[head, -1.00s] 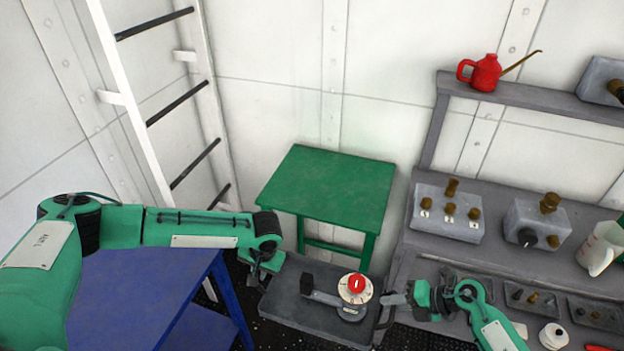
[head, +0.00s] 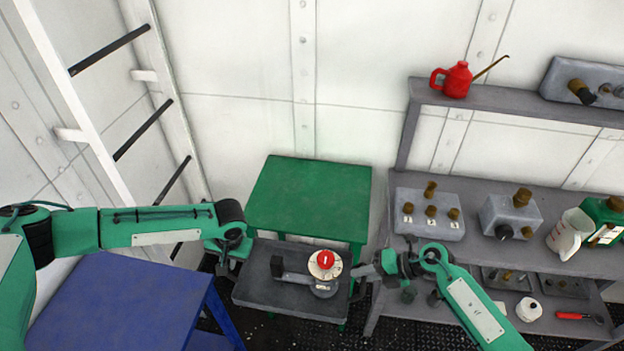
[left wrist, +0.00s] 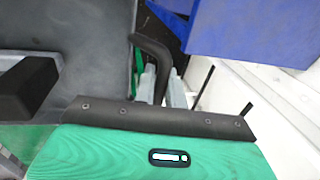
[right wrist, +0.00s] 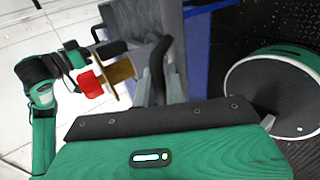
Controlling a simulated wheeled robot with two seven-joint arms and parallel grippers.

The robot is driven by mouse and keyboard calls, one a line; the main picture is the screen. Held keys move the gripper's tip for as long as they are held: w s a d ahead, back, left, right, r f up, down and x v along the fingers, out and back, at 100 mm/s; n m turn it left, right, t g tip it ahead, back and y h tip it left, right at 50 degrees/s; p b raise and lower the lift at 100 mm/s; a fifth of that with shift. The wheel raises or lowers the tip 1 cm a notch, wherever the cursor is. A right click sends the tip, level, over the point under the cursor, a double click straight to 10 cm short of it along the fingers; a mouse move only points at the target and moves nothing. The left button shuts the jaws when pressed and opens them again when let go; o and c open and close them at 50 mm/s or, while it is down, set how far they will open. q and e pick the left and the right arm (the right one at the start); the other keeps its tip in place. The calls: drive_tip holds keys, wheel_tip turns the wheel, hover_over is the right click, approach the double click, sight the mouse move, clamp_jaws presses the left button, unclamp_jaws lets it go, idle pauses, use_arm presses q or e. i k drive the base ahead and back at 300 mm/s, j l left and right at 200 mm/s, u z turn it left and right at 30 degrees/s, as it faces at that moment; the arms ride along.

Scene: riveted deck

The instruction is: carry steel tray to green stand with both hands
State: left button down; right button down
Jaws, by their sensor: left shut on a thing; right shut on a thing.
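The steel tray (head: 262,290) is a dark grey flat tray held level between my two grippers, just in front of the green stand. On it sits a grey tool with a black handle and a round dial with a red knob (head: 325,259). My left gripper (head: 238,268) is shut on the tray's left handle, and the dark handle also shows in the left wrist view (left wrist: 150,50). My right gripper (head: 358,286) is shut on the right handle, which shows in the right wrist view (right wrist: 158,55). The green stand (head: 310,195) has a bare top, and its legs are partly hidden behind the tray.
A blue table (head: 115,305) stands at the front left. A grey workbench (head: 480,245) with valve boxes is close on the right. A red oil can (head: 454,80) sits on its upper shelf. A white ladder (head: 110,130) leans at the left wall.

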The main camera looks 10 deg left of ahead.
sight(311, 192)
drive_tip(key=i, duration=1.25)
